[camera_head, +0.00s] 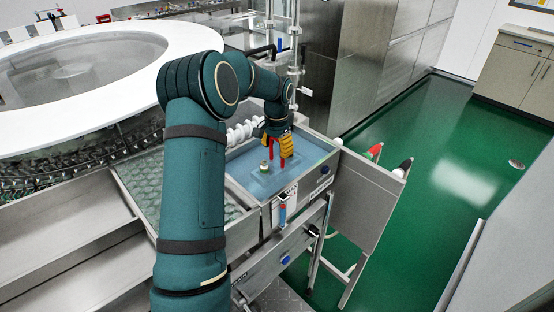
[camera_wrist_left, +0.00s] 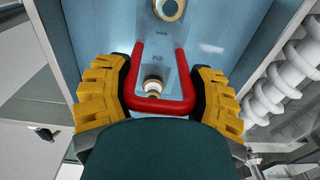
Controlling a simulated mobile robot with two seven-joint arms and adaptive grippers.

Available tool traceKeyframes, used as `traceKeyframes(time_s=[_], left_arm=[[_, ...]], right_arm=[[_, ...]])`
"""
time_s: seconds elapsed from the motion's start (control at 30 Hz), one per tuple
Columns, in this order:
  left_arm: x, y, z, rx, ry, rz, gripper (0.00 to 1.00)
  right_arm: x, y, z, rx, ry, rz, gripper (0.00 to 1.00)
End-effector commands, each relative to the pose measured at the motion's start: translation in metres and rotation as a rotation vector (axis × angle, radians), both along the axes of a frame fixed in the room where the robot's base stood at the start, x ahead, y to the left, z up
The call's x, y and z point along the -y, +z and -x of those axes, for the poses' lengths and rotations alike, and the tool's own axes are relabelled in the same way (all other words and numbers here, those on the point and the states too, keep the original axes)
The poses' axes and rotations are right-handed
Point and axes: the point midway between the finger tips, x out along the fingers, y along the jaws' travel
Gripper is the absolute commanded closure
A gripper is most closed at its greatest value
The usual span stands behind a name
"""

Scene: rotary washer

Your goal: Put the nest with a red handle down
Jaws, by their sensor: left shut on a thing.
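The red handle (camera_wrist_left: 160,104) is a U-shaped bar between the yellow fingers of my left gripper (camera_wrist_left: 160,95), which is shut on it. In the head view my left gripper (camera_head: 279,146) is over the blue-lined tray (camera_head: 308,152), pointing down. The nest (camera_wrist_left: 163,42) looks like a pale, see-through plate at the end of the handle, with a round cream piece near each end. In the head view one round piece (camera_head: 265,168) shows beside the fingers. I cannot tell whether the nest touches the tray floor. My right gripper is not in view.
A white spiral feed screw (camera_wrist_left: 290,75) runs beside the tray. The tray's metal walls are close around the gripper. The rotary washer (camera_head: 190,38) and a tray of small glass vials (camera_head: 150,180) are to the left. A metal side panel (camera_head: 365,195) stands at the right.

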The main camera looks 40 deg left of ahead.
Motion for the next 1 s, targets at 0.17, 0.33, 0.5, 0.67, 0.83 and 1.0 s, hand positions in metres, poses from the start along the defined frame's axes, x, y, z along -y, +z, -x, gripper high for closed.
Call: traceKeyframes(time_s=[0.17, 0.33, 0.5, 0.67, 0.83, 1.0], left_arm=[[0.001, -0.030, 0.001, -0.004, 0.000, 0.003, 0.84], [0.000, -0.043, 0.000, -0.001, 0.001, 0.001, 0.84], [0.000, -0.043, 0.000, 0.000, 0.000, 0.001, 0.84], [0.000, -0.045, 0.000, 0.000, 0.000, 0.001, 0.84], [0.000, -0.046, 0.000, -0.002, 0.000, 0.001, 0.03], [0.000, -0.046, 0.000, -0.002, 0.000, 0.001, 0.03]], right_arm=[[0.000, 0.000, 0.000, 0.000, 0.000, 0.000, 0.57], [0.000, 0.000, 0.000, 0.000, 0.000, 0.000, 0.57], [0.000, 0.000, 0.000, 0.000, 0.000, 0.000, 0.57], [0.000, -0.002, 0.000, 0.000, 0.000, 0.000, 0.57], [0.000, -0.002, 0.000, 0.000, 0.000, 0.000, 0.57], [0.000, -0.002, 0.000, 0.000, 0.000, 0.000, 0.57]])
